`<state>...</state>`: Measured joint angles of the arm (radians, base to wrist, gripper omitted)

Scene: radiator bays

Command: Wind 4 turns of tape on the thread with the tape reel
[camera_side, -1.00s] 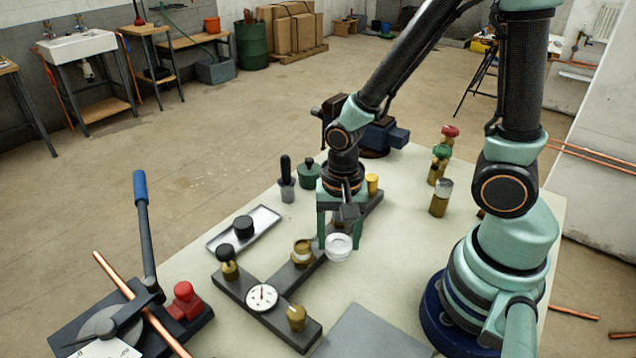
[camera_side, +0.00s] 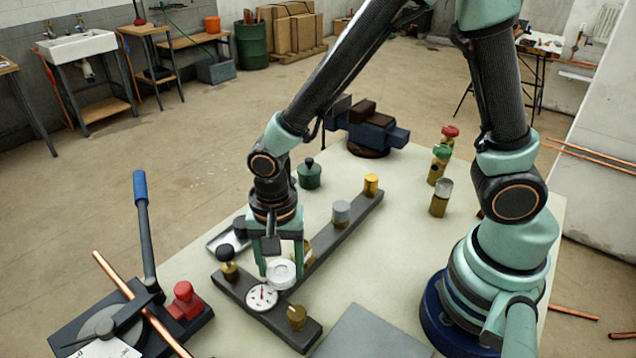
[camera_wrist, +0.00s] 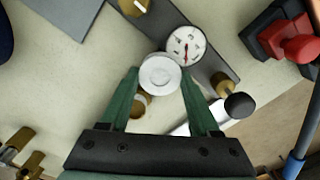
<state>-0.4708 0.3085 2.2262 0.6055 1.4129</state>
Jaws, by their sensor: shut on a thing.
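My gripper (camera_side: 281,265) is shut on the white tape reel (camera_side: 281,273), which it holds low over the dark fixture bar (camera_side: 335,232). The reel also shows between the fingers in the wrist view (camera_wrist: 160,73). The brass threaded fitting (camera_side: 308,252) stands on the bar just behind and right of the reel, partly hidden by a finger. In the wrist view the fitting (camera_wrist: 139,104) is mostly covered by the reel. I cannot tell how much tape is on the thread, or whether the reel touches it.
A dial gauge (camera_side: 262,294) sits close in front of the reel, with a brass fitting (camera_side: 297,317) and a black-knobbed valve (camera_side: 228,262) nearby. A grey-topped fitting (camera_side: 341,213) and a yellow one (camera_side: 371,184) stand farther along the bar.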

